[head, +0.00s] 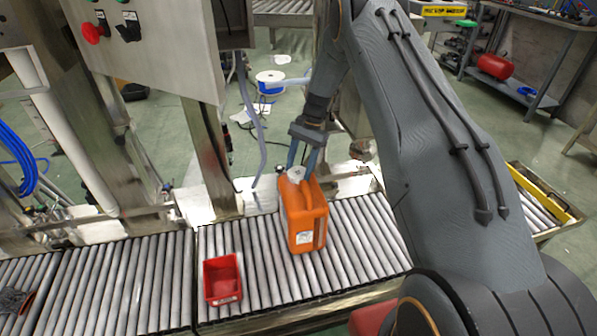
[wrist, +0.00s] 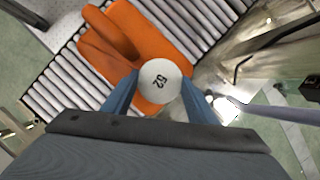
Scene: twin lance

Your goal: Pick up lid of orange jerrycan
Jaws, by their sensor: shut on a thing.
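The orange jerrycan (head: 305,222) stands upright on the roller conveyor. Its round white lid (head: 296,173) is at the top, at the far end of the can. In the wrist view the lid (wrist: 160,80) is marked "52" and sits between my two blue fingers, with the jerrycan (wrist: 150,35) behind it. My gripper (head: 303,165) is over the can, its fingers on either side of the lid, and it is shut on the lid. It also shows in the wrist view (wrist: 160,92). I cannot tell whether the lid is still seated on the neck.
A red open bin (head: 222,279) stands on the rollers left of the jerrycan. The roller conveyor (head: 130,280) runs across the front. A metal control cabinet (head: 150,45) and its post (head: 207,150) rise at the left. Rollers right of the can are free.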

